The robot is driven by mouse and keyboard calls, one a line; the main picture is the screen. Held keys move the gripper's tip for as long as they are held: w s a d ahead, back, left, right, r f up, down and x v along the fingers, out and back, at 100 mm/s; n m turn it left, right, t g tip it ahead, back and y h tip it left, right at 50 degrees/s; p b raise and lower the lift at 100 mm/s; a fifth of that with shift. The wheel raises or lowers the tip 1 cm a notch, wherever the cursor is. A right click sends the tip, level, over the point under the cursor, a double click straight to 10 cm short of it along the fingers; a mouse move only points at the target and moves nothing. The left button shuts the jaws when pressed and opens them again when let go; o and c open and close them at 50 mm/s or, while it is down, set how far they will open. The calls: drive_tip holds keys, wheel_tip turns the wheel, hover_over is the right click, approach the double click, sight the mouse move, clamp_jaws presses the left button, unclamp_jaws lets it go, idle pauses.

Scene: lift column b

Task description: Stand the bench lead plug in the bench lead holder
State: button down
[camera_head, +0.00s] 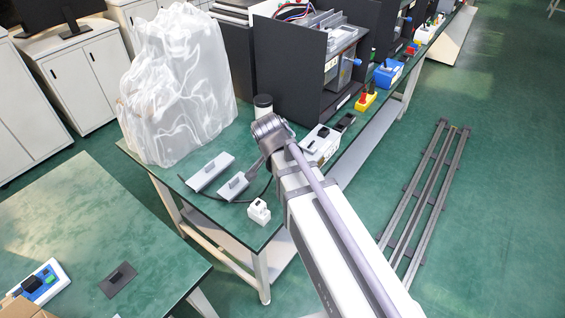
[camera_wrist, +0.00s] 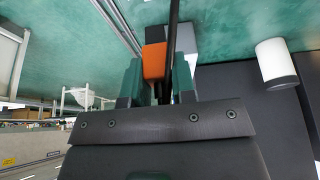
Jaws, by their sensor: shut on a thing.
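In the wrist view my gripper (camera_wrist: 158,68) has its two green fingers closed around an orange block with a black part beside it, which I take to be the bench lead plug (camera_wrist: 154,60). A black strip runs up from between the fingers. In the head view the dark wrist end of my arm is above the bench; fingertips and plug cannot be made out there. I cannot tell for sure which fixture is the bench lead holder: a small white block with a dark top (camera_head: 259,212) stands near the bench's front corner, apart from my arm.
Two grey plates with raised blocks, one left (camera_head: 210,171) and one nearer (camera_head: 233,187), lie by a black cable. A white jar (camera_head: 263,106), also in the wrist view (camera_wrist: 276,63), stands by a black enclosure (camera_head: 290,75). A wrapped bulky object (camera_head: 178,85) fills the bench's left end.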

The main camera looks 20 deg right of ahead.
drive_tip(key=shift+f+b, duration=2.85)
drive_tip(key=shift+b, duration=0.05)
drive_tip(key=shift+r, duration=0.1)
idle(4.3)
wheel_tip(320, 180, up, 6)
drive_tip(key=p, duration=0.6)
